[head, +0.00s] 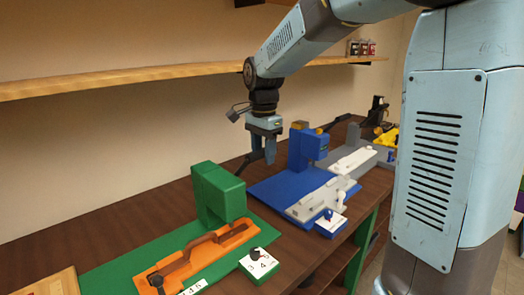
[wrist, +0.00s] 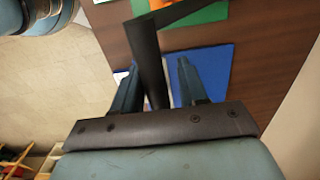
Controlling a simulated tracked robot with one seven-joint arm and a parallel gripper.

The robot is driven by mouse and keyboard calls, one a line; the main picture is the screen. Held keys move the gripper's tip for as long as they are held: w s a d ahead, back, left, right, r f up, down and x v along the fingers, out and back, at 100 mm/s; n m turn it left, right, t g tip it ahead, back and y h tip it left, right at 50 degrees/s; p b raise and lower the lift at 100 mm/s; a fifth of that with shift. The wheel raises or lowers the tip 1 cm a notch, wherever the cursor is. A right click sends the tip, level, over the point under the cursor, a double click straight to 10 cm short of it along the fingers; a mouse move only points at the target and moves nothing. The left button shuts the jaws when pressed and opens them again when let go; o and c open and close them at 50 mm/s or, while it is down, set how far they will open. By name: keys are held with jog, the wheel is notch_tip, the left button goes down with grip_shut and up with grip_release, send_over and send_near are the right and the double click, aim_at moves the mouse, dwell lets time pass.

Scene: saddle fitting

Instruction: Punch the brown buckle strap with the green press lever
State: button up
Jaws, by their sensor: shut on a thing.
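The green press (head: 218,192) stands on a green base at the lower left in the head view. A brown strap (head: 202,242) lies in the orange holder (head: 232,238) in front of the press, with a dark round piece at its near end. A dark lever (head: 242,167) rises from the far side of the green press. My gripper (head: 270,155) is above and behind the press, shut on this lever. In the wrist view the lever (wrist: 151,60) passes between the two fingers. Its contact with the finger pads is hard to see.
A blue press (head: 302,148) with a white holder stands to the right, and a grey one (head: 358,135) beyond it. A wooden shelf (head: 130,76) runs along the wall above the bench.

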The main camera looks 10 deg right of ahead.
jog(key=shift+w+a+r, duration=0.1)
jog(key=o, duration=0.5)
jog(key=shift+r, duration=2.85)
jog(key=shift+d+r, duration=0.1)
jog(key=shift+d, duration=0.1)
jog(key=s+d+n+t, duration=0.2)
jog(key=s+d+n, duration=0.1)
jog(key=s, duration=0.4)
jog(key=s+d+f+n+t, duration=0.1)
jog(key=s+d+n, duration=0.3)
jog(key=s, duration=0.4)
jog(key=s+d+f+n+t, duration=0.1)
jog(key=s+d+n, duration=0.3)
jog(key=s, duration=0.4)
jog(key=shift+d+f+t, duration=0.1)
jog(key=shift+d+t, duration=0.55)
jog(key=shift+t, duration=0.15)
